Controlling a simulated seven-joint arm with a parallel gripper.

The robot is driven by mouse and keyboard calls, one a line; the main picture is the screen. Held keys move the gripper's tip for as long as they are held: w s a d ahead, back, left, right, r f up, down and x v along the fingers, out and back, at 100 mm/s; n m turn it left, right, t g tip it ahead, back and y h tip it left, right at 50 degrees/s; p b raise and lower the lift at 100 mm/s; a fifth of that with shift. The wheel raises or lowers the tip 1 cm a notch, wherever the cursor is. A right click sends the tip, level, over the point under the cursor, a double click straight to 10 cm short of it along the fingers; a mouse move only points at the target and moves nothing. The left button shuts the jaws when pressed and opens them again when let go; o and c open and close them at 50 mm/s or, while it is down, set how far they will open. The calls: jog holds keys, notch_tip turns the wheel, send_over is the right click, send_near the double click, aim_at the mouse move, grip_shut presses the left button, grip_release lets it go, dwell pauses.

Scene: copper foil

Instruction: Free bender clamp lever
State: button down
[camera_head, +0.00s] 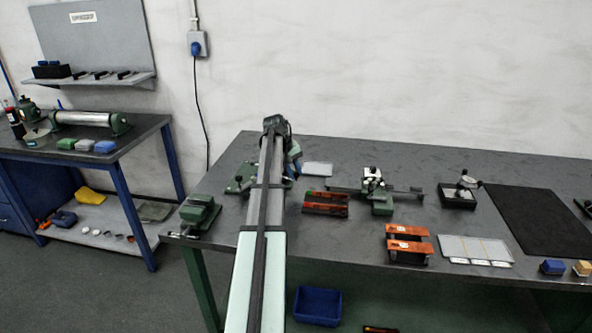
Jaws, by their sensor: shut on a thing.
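A green bench device (240,182) stands on the grey workbench, partly hidden behind my arm. It may be the bender; its clamp lever cannot be made out. My arm reaches from the bottom of the view over the bench and bends down at its far end. My gripper (294,170) is small and partly hidden at the right of the arm, close to the device's right side. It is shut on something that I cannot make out. Another green-based device with a long bar (374,186) stands to the right, apart from my gripper.
A green vise (200,214) sits at the bench's left corner. Dark-red pieces (326,203), orange blocks (408,243), a pale tray (474,249) and a black mat (540,220) lie to the right. A light plate (317,169) lies just right of my gripper. The wall is behind.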

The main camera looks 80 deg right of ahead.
jog(key=m, duration=0.1)
jog(key=w+a+m+y, duration=0.1)
jog(key=m, duration=0.1)
jog(key=a+m, duration=0.1)
jog(key=shift+w+m+g+y, duration=0.3)
jog(key=shift+w+a+m+y, duration=0.3)
jog(key=shift+w+m, duration=0.15)
jog(key=shift+m, duration=0.45)
jog(key=shift+w+a+m+y, duration=0.3)
jog(key=shift+w+m, duration=0.1)
jog(key=shift+m, duration=0.5)
jog(key=shift+w, duration=0.1)
jog(key=c, duration=1)
grip_release()
jog(key=shift+o, duration=0.2)
jog(key=v, duration=1.3)
jog(key=shift+r, duration=0.4)
jog(key=shift+w, duration=0.15)
